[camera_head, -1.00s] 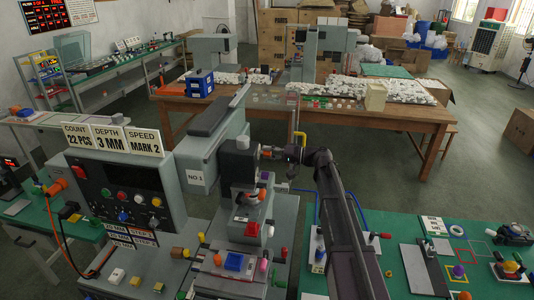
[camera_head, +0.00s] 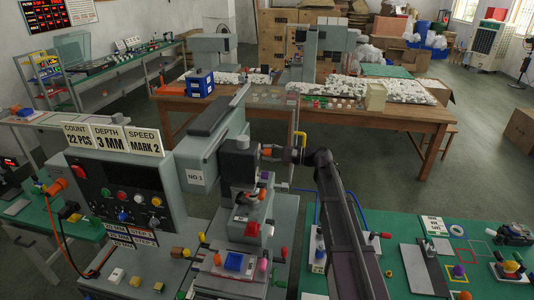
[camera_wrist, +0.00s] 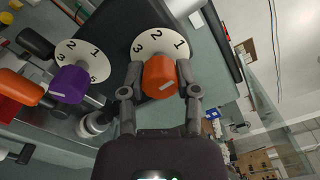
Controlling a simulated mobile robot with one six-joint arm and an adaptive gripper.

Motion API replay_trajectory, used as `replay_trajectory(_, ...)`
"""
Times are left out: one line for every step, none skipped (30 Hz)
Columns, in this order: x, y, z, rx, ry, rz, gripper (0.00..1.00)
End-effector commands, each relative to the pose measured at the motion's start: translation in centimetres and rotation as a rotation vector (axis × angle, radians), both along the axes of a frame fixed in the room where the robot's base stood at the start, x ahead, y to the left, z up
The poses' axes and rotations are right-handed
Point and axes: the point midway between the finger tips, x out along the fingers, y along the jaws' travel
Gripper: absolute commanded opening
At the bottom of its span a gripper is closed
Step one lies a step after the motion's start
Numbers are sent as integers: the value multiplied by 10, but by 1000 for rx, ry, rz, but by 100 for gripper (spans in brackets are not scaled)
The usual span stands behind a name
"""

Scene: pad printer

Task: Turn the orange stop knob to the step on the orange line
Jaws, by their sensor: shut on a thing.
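The orange stop knob (camera_wrist: 160,76) sits in front of a round white dial (camera_wrist: 146,44) with black numbers 1 to 4 around it. My gripper (camera_wrist: 160,86) is shut on the knob, one finger on each side. A short pale mark shows on the knob's face; which number it points to I cannot tell.
A purple knob (camera_wrist: 69,84) on a similar numbered dial (camera_wrist: 92,57) is left of my gripper in the wrist view. An orange handle (camera_wrist: 20,87) is further left. Signs on the box (camera_head: 110,138) read count 22 pcs, depth 3 mm, speed mark 2.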

Motion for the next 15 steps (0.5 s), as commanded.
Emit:
replay_trajectory(0,-1,-1,3,24,-1,0)
replay_trajectory(0,-1,-1,5,36,-1,0)
replay_trajectory(0,-1,-1,8,51,-1,0)
replay_trajectory(0,-1,-1,10,60,-1,0)
replay_trajectory(0,-1,-1,12,69,-1,0)
replay_trajectory(0,-1,-1,13,79,-1,0)
replay_trajectory(0,-1,-1,15,85,-1,0)
replay_trajectory(0,-1,-1,16,90,-1,0)
replay_trajectory(0,-1,-1,16,94,-1,0)
replay_trajectory(0,-1,-1,17,97,-1,0)
replay_trajectory(0,-1,-1,17,99,-1,0)
replay_trajectory(0,-1,-1,18,100,-1,0)
replay_trajectory(0,-1,-1,18,101,-1,0)
replay_trajectory(0,-1,-1,18,101,-1,0)
replay_trajectory(0,-1,-1,18,101,-1,0)
